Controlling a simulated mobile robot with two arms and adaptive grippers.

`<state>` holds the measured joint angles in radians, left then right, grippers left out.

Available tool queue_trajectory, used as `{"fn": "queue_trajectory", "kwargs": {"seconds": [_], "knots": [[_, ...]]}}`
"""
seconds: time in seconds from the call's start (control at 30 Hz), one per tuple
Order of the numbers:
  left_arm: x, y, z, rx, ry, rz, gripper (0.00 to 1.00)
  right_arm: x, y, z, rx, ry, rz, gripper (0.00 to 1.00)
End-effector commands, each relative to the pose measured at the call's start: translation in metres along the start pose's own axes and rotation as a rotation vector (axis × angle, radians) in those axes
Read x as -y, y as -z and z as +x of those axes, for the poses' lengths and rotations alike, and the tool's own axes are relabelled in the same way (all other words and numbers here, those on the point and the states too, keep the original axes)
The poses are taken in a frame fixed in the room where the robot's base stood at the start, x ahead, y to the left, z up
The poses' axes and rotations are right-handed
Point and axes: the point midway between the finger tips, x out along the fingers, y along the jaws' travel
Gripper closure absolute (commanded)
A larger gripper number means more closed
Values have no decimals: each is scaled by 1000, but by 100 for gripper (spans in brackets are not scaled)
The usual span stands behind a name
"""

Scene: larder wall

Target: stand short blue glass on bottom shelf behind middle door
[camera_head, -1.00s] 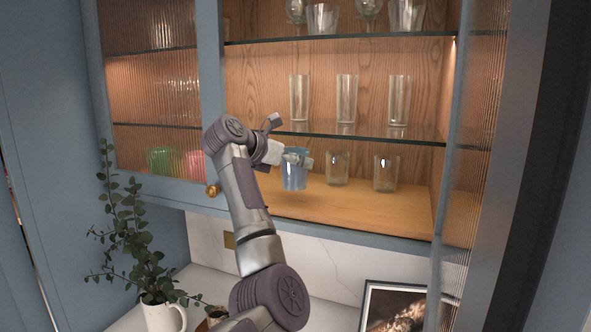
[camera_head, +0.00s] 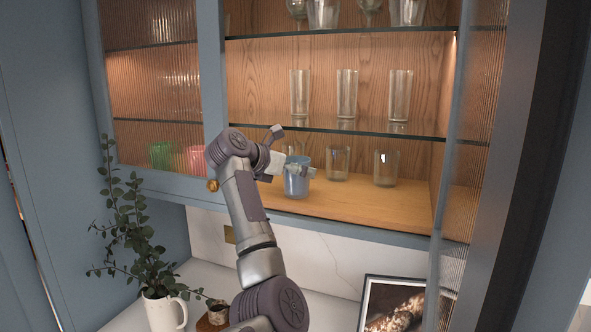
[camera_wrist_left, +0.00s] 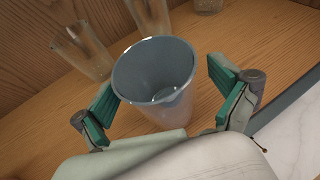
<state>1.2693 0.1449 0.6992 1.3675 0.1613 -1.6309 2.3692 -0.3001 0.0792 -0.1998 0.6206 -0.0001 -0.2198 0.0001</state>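The short blue glass (camera_head: 297,183) is upright at the front left of the bottom shelf (camera_head: 375,208), behind the open cabinet front. It appears to rest on the wood; its base is partly hidden in the wrist view. My left gripper (camera_head: 291,168) is around it from the left. In the left wrist view, the blue glass (camera_wrist_left: 155,75) is between the spread green-padded fingers of the left gripper (camera_wrist_left: 168,100). A gap shows between the glass and the right finger; the left finger is close to its wall. My right gripper is in neither view.
Two clear tumblers (camera_head: 338,163) (camera_head: 386,168) stand right of and behind the blue glass. Tall glasses (camera_head: 347,94) stand on the glass shelf (camera_head: 400,134) above. An open ribbed door (camera_head: 462,190) bounds the right. A plant (camera_head: 135,235) stands below left.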

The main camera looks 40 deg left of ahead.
Motion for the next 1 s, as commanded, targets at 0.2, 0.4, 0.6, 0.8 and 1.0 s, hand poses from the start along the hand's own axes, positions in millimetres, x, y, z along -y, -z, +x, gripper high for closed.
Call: {"fn": "queue_trajectory", "kwargs": {"seconds": [0.2,0.4,0.6,0.8,1.0], "knots": [[0,-1,-1,0,0,0,2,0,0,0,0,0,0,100],[-1,1,-19,6,-4,1,2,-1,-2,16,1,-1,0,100],[-1,2,-62,7,-4,1,2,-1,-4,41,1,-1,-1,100],[-1,1,-101,4,-4,-1,2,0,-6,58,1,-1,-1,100],[-1,-1,-119,0,-3,1,2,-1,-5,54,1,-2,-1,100]]}}
